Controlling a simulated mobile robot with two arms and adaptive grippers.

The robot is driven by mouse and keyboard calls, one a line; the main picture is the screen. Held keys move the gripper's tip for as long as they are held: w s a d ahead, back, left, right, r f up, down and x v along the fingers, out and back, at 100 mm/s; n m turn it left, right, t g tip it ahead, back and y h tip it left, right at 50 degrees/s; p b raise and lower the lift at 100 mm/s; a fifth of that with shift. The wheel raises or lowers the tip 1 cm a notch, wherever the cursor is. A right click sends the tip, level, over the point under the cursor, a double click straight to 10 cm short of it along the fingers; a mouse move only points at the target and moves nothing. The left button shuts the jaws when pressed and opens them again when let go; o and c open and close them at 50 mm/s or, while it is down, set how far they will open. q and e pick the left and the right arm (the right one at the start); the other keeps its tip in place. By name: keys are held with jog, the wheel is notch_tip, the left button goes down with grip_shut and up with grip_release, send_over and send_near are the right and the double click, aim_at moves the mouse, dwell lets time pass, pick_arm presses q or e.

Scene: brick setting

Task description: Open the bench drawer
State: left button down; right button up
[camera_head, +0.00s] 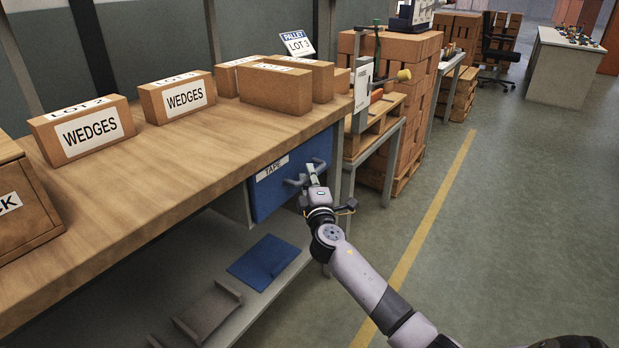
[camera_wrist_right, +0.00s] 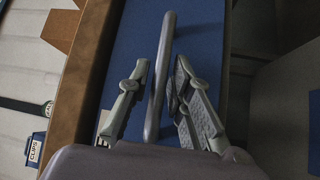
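The bench drawer (camera_head: 263,196) has a blue front with a TAPE label and sits under the wooden bench top (camera_head: 130,195). Its front looks about flush with the bench edge, so it appears closed. My right gripper (camera_head: 303,177) is at the drawer front. In the right wrist view, the grey bar handle (camera_wrist_right: 166,45) runs between the two fingers of my right gripper (camera_wrist_right: 160,68). The fingers are apart, one on each side of the bar, with small gaps visible. The blue drawer front (camera_wrist_right: 205,45) lies behind them. My left gripper is not in view.
WEDGES boxes (camera_head: 82,134) and plain cardboard boxes (camera_head: 275,90) stand on the bench. A lower shelf holds a blue piece (camera_head: 263,262) and a grey bracket (camera_head: 208,312). A small side table (camera_head: 372,135) stands beyond the drawer. The floor to the right is clear.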

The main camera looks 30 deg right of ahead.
jog(key=shift+w, duration=0.1)
jog(key=shift+c, duration=0.4)
grip_shut()
dwell(0.3)
